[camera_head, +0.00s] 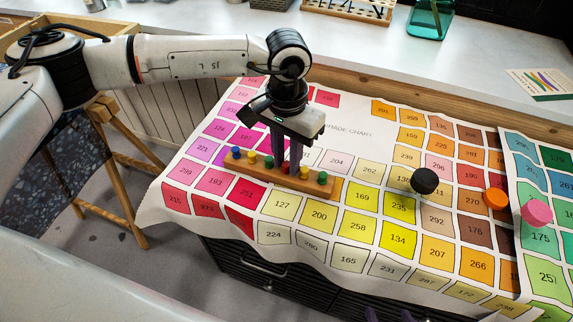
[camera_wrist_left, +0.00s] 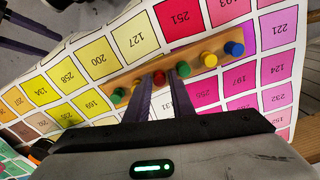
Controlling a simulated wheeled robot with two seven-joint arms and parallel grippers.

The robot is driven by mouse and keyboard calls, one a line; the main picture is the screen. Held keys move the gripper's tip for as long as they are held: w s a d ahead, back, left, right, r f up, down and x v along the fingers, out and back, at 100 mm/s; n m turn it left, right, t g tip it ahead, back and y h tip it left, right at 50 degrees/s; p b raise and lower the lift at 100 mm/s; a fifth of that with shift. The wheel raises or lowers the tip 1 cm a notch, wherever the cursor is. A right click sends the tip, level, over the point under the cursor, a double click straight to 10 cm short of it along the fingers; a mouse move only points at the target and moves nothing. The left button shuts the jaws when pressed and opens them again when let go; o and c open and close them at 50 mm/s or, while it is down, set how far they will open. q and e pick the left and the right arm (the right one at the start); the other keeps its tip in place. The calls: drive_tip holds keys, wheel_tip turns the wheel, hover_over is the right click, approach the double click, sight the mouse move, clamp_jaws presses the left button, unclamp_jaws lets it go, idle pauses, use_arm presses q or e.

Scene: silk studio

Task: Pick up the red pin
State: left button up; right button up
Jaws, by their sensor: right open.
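The red pin (camera_head: 285,169) stands in a wooden peg board (camera_head: 330,190) on the colour chart, in a row with blue, yellow and green pins. My left gripper (camera_head: 288,167) points down over the board, its fingers on either side of the red pin. In the left wrist view the red pin (camera_wrist_left: 159,78) shows between the two fingertips (camera_wrist_left: 158,75). The gap beside it is narrow, and I cannot tell whether the fingers touch it. My right gripper (camera_head: 388,315) shows only as two separated fingertips at the bottom edge, open and with nothing between them.
A green pin (camera_head: 268,163) and a yellow pin (camera_head: 304,172) stand close on each side. Black (camera_head: 424,181), orange (camera_head: 495,197) and pink (camera_head: 537,212) round pieces lie to the right on the chart (camera_head: 365,230). A teal glass (camera_head: 430,18) stands on the back counter.

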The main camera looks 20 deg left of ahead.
use_arm(q)
drive_tip(key=shift+c, duration=0.5)
clamp_jaws()
drive_tip(key=shift+r, duration=0.15)
